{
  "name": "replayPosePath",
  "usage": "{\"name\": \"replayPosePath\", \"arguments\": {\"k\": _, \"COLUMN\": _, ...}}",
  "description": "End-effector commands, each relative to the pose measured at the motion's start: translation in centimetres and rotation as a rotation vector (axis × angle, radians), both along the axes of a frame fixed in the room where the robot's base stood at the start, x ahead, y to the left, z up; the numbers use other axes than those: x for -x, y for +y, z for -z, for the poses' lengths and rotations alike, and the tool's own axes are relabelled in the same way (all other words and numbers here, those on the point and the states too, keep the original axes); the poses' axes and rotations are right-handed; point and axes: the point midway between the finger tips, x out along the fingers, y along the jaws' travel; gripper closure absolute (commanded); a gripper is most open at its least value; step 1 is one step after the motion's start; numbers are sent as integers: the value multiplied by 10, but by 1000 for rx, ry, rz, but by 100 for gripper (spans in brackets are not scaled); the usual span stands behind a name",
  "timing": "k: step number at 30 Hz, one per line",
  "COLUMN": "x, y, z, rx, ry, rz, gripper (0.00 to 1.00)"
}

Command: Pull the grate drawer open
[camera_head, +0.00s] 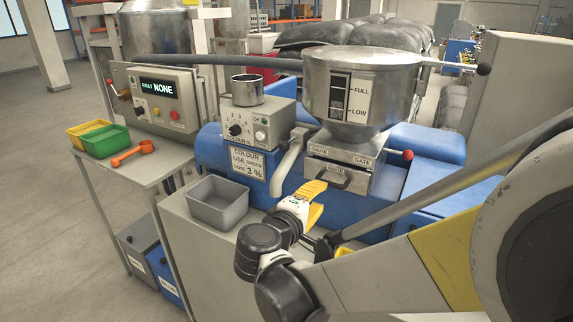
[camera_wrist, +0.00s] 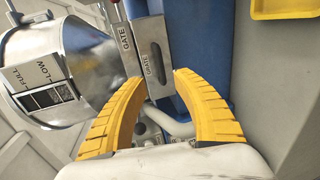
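The grate drawer (camera_head: 326,177) is a grey metal front with a dark handle, below the chute gate (camera_head: 345,153) and under the steel hopper. It appears closed, flush with its housing. In the wrist view the drawer (camera_wrist: 150,37), marked GRATE, lies just ahead of the fingers, with its handle (camera_wrist: 156,62) near the tips. My gripper (camera_head: 318,187) has yellow ribbed fingers and is in front of the drawer, a little below and left of the handle. In the wrist view my gripper (camera_wrist: 158,77) is open and empty, its tips apart. Contact with the handle cannot be told.
The hopper (camera_head: 361,95) stands above the drawer, with a red-knobbed gate rod (camera_head: 406,155) at right. A curved pipe (camera_head: 287,160) and grey bin (camera_head: 217,203) are at left. A yellow tray-like thing (camera_wrist: 285,8) lies at the wrist view's top right.

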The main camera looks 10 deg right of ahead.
Motion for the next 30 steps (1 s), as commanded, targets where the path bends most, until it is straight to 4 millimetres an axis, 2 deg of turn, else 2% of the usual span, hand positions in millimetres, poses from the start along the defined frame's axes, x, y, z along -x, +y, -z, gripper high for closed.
{"name": "replayPosePath", "arguments": {"k": 9, "x": -47, "y": -36, "z": 16, "rx": -2, "ry": 0, "rz": 3, "gripper": 66}}
{"name": "replayPosePath", "arguments": {"k": 15, "x": -71, "y": -52, "z": 21, "rx": -3, "ry": 1, "rz": 1, "gripper": 66}}
{"name": "replayPosePath", "arguments": {"k": 27, "x": -80, "y": -58, "z": 22, "rx": -3, "ry": 0, "rz": 0, "gripper": 66}}
{"name": "replayPosePath", "arguments": {"k": 28, "x": -80, "y": -58, "z": 22, "rx": -3, "ry": 0, "rz": 0, "gripper": 67}}
{"name": "replayPosePath", "arguments": {"k": 30, "x": -80, "y": -58, "z": 22, "rx": -3, "ry": 0, "rz": 0, "gripper": 88}}
